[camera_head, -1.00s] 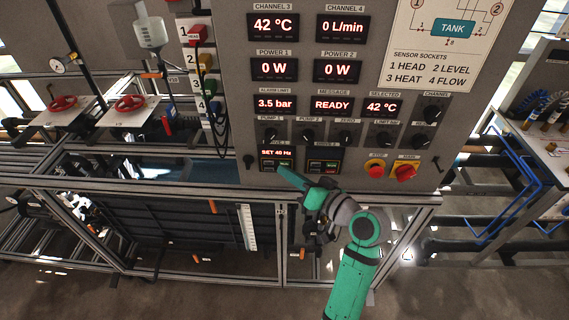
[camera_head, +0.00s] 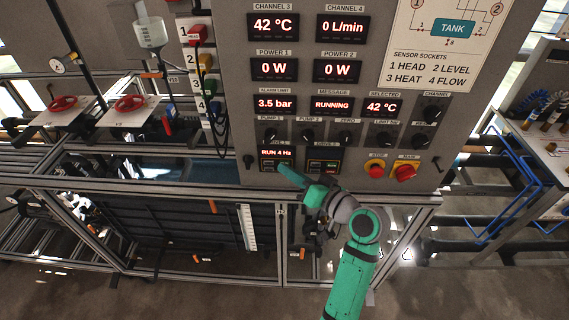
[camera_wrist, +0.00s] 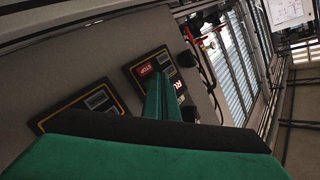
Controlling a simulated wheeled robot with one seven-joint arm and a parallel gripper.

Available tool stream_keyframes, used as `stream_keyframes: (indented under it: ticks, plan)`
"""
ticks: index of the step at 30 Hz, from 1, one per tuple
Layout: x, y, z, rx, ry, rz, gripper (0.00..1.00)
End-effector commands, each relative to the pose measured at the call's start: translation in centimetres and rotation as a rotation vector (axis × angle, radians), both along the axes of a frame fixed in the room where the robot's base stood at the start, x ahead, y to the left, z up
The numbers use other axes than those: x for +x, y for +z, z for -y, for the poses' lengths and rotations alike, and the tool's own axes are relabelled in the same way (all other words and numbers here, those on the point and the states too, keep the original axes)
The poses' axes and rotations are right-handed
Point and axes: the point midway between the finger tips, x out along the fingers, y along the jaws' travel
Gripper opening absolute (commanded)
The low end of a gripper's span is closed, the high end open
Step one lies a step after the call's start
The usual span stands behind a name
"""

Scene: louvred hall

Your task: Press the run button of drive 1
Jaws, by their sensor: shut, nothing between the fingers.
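Drive 1 (camera_head: 276,153) is the left of two small dark units low on the grey panel, and its red display reads "RUN 4 Hz". My green gripper (camera_head: 284,170) is shut and empty, its tips at the lower right part of drive 1. In the wrist view the shut fingers (camera_wrist: 160,88) reach to the face of drive 1 (camera_wrist: 141,70), beside a red STOP button (camera_wrist: 145,70). The fingers hide the run button, so I cannot tell whether they touch it. The message display (camera_head: 331,105) reads "RUNNING".
Drive 2 (camera_head: 324,160) is just right of drive 1. A yellow-backed stop button (camera_head: 376,170) and a red main switch (camera_head: 404,172) are further right. Black knobs (camera_head: 308,136) sit above. A metal frame rail (camera_head: 180,188) runs below the panel.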

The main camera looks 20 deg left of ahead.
Motion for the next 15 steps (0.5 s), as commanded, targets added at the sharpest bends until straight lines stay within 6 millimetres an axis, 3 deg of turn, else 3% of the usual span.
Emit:
stream_keyframes:
  ticks: [15]
  plan:
    - [-1.5,0.0,0.4,-0.001,0.001,0.000,0.00]
